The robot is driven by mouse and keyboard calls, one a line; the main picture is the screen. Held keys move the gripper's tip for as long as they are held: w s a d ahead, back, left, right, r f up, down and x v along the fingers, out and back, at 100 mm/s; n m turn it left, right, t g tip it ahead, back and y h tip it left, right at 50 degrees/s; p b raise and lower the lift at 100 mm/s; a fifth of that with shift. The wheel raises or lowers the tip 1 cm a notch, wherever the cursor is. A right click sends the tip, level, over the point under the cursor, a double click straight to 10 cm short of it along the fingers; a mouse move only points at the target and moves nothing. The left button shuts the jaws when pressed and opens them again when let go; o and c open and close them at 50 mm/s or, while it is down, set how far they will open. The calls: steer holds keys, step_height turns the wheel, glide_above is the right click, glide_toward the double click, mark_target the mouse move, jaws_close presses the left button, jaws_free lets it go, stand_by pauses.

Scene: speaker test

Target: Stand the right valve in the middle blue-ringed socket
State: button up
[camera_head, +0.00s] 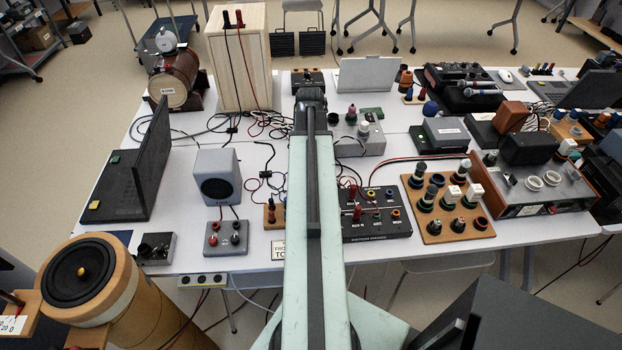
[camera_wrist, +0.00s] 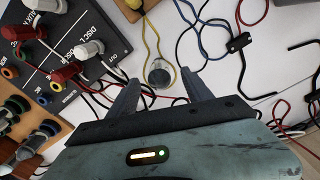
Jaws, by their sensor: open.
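In the wrist view, my gripper (camera_wrist: 161,76) is open, one dark finger on each side of a small grey, glassy round object (camera_wrist: 159,73). It may be a valve; both fingers look apart from it. In the head view, a wooden board (camera_head: 413,205) right of my arm carries several sockets and upright pieces with dark or white tops. Its edge shows at the lower left of the wrist view (camera_wrist: 62,131). Ring colours there are too small to tell surely, so I cannot pick out the middle blue-ringed socket. My arm hides the gripper in the head view.
A black panel (camera_head: 385,233) with coloured jacks and plugs stands between arm and board. Loose red, black, blue and yellow cables lie around the gripper. A metal-topped unit (camera_head: 540,195) stands right of the board.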

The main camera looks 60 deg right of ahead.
step_height(320, 180, down, 6)
steer(key=b, duration=0.5)
steer(key=shift+d+r, duration=0.15)
steer(key=shift+r, duration=0.3)
jaws_close()
